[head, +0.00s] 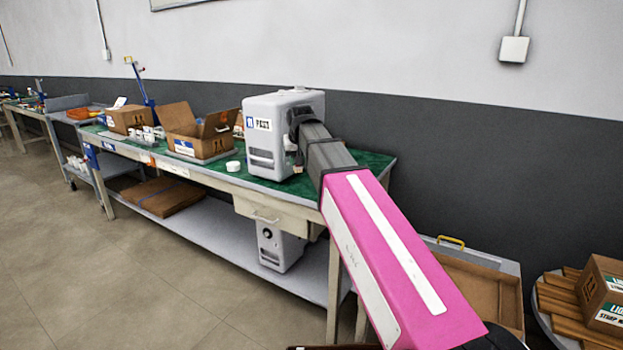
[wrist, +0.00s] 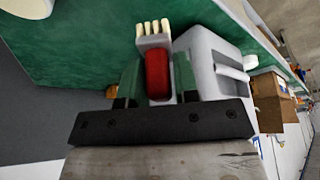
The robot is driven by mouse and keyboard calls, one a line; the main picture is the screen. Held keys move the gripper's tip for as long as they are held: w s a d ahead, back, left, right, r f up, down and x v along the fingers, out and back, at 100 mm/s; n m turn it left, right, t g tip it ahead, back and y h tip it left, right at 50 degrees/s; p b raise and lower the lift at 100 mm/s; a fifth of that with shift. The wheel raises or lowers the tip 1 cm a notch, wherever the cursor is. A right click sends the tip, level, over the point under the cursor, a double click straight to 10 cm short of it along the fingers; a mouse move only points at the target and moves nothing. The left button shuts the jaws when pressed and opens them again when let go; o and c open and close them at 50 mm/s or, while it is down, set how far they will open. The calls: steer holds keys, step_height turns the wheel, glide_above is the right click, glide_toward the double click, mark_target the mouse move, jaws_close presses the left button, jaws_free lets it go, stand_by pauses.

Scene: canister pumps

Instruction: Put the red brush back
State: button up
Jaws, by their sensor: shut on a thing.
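The red brush (wrist: 157,74) has a red back and a row of pale bristles that point up in the wrist view. My gripper (wrist: 157,80) is shut on it, with one finger on each side. The brush is held above the green bench top. In the head view my arm reaches over the bench beside the grey canister pump (head: 268,135), and its end and the brush are hidden there. A grey housing with a handle (wrist: 213,65) stands just right of the brush in the wrist view.
The green-topped bench (head: 245,182) carries an open cardboard box (head: 200,128), a small white round item (head: 233,166) and a further box (head: 127,118). A second grey unit (head: 278,247) stands on the lower shelf. The wall is close behind.

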steer(key=w+d+f, duration=0.1)
steer(key=w, duration=0.1)
steer(key=w+d+f, duration=0.3)
steer(key=w+d, duration=0.1)
steer(key=shift+w+f, duration=0.1)
steer(key=shift+f, duration=2.35)
steer(key=shift+f, duration=0.15)
steer(key=o, duration=0.8)
steer(key=shift+o, duration=0.2)
steer(key=v, duration=1.2)
steer(key=shift+r, duration=0.2)
steer(key=shift+d, duration=0.1)
